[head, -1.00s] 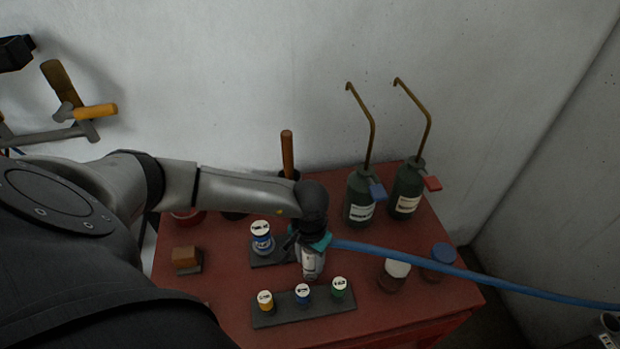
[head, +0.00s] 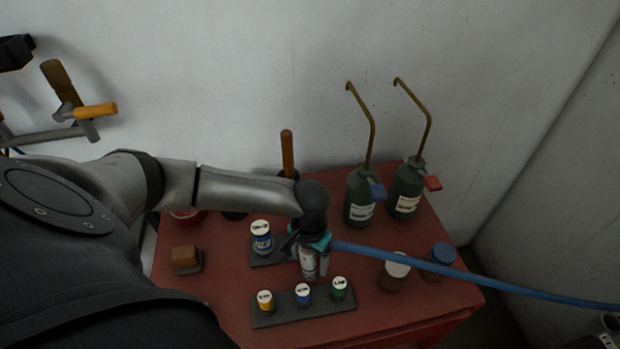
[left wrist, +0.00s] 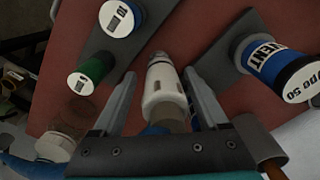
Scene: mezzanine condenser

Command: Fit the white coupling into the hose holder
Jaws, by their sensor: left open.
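The white coupling (left wrist: 163,88) lies between the two spread fingers of my left gripper (left wrist: 160,76), with a visible gap at the finger on each side. In the head view the coupling (head: 309,263) points down and toward the front, below my left gripper (head: 311,270). The blue hose (head: 450,268) runs from the gripper area to the right. A dark plate (head: 268,257) with a blue-and-white labelled cylinder (head: 261,237) reaches up to the coupling; I cannot tell if this is the hose holder or if the coupling is seated in it. My right gripper is not seen.
In front, a dark strip (head: 318,312) carries yellow, blue and green capped cylinders. Two green oil cans (head: 360,200) stand at the back right. Two jars (head: 393,274) are close to the hose. A brown block (head: 185,257) sits at left. Red table top (head: 225,290) is bare at front left.

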